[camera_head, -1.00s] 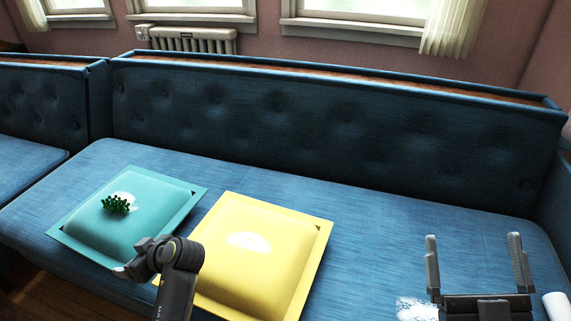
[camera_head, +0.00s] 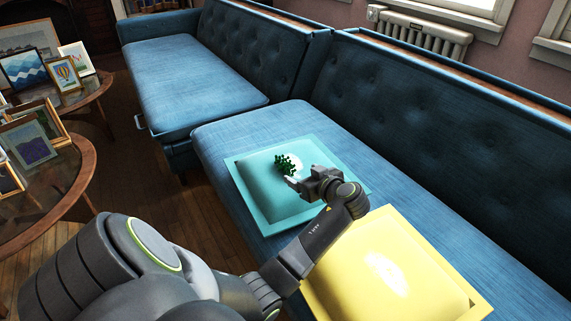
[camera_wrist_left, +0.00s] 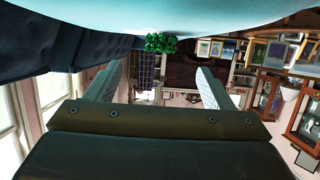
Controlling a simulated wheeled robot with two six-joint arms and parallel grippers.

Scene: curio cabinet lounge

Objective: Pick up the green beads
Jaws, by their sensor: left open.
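The green beads (camera_head: 286,165) lie in a small bunch on the teal cushion (camera_head: 262,199), which rests on the blue sofa seat. My left gripper (camera_head: 297,184) is just beside the beads, over the same cushion, on their near right side. In the left wrist view the green beads (camera_wrist_left: 161,43) show beyond and between the two fingers of my left gripper (camera_wrist_left: 160,85), against the cushion's surface. The fingers are apart with nothing between them. My right gripper is in neither current view.
A yellow cushion (camera_head: 400,275) lies on the sofa (camera_head: 245,125), right of the teal one, under my left arm. Round tables (camera_head: 75,185) with several framed pictures stand at the left. The sofa backrest (camera_head: 430,120) rises behind. The far seat (camera_head: 190,95) is bare.

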